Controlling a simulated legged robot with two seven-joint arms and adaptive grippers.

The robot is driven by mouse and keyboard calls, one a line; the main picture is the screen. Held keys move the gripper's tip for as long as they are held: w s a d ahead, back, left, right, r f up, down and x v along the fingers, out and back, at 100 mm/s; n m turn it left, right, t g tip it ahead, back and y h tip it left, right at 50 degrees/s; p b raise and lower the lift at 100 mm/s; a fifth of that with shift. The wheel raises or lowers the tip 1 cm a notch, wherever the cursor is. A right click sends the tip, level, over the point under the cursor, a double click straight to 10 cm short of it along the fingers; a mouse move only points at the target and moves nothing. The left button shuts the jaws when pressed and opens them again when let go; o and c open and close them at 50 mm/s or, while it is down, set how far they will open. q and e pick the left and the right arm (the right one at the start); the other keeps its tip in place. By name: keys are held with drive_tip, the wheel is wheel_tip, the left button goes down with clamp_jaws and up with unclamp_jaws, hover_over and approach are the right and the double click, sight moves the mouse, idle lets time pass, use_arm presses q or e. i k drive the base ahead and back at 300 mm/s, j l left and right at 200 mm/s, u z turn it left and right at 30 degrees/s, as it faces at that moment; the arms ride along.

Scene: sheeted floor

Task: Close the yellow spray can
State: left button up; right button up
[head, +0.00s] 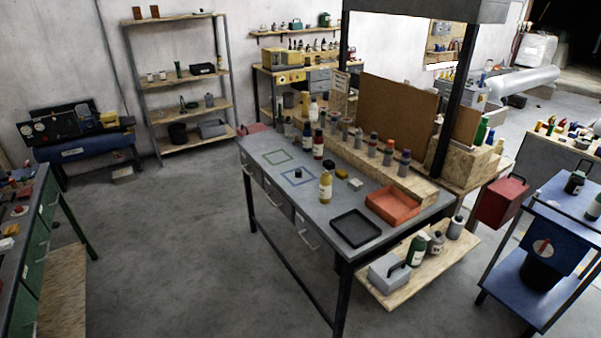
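A pale yellow can (326,187) stands upright on the grey workbench (268,180), near its middle. Its top end is dark; I cannot tell whether that is a cap or a nozzle. Neither of my grippers is in view.
A black tray (356,229) and an orange tray (394,207) lie right of the can. Several bottles line a wooden ledge (405,179) at the back. The bench's left part, with a green outline, is clear. Open floor lies in front.

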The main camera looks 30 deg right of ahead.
sight(326, 178)
drive_tip(key=i, duration=1.85)
drive_tip(key=i+z, duration=0.45)
drive_tip(key=i+j+z, duration=0.2)
drive_tip(key=i+z, duration=0.3)
drive_tip(key=i+j+z, duration=0.65)
drive_tip(key=z, duration=0.2)
drive_tip(key=i+j+z, duration=0.55)
drive_tip(key=z, duration=0.2)
